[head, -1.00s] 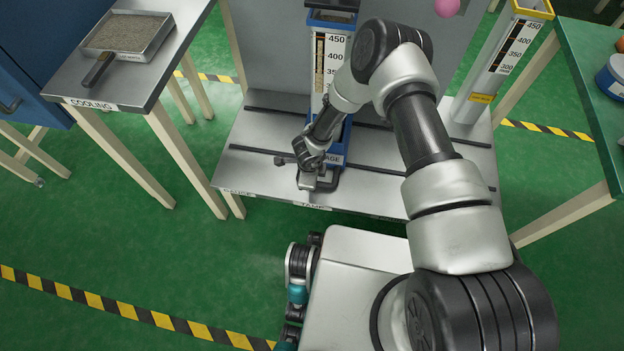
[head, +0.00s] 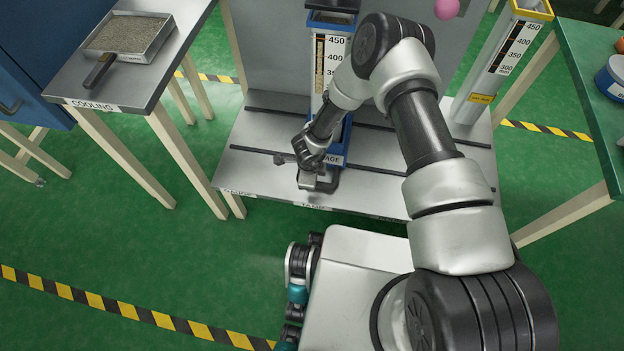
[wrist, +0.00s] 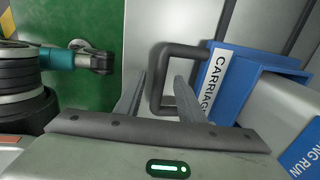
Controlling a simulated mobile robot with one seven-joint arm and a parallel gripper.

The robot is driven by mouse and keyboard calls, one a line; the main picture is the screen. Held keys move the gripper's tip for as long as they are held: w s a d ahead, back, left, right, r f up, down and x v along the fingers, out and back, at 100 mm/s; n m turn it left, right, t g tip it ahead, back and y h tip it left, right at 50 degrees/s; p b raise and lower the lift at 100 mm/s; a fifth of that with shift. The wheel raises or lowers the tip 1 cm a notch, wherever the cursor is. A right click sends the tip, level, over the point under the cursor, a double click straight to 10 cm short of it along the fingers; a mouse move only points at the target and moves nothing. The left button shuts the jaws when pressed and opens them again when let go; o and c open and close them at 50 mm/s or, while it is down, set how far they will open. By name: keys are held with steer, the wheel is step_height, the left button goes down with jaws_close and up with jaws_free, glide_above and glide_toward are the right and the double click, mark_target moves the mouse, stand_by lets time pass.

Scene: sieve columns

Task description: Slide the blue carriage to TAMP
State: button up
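The blue carriage (head: 347,136) stands on the grey rail bench and carries a tall column with a number scale. My arm hides part of it. In the wrist view the carriage (wrist: 225,101) is at the right, with its label partly cut off. Its dark U-shaped handle (wrist: 156,75) sticks out toward the left. My gripper (wrist: 162,77) has its fingers apart, one on each side of the handle's outer bar, with gaps visible. In the head view my gripper (head: 318,183) is low at the carriage's front, above the TAMP label (head: 313,206) on the bench edge.
Dark rails (head: 250,152) run across the bench (head: 262,178). A GAUGE label, hard to read, is left of TAMP. A yellow-topped column (head: 497,65) stands at the bench's right. The COOLING table (head: 140,85) with a sand tray (head: 158,52) is left; a green table is right.

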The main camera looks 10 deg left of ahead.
steer(key=s+r+p, duration=0.3)
steer(key=r+p, duration=0.1)
steer(key=r, duration=1.1)
steer(key=shift+r, duration=0.35)
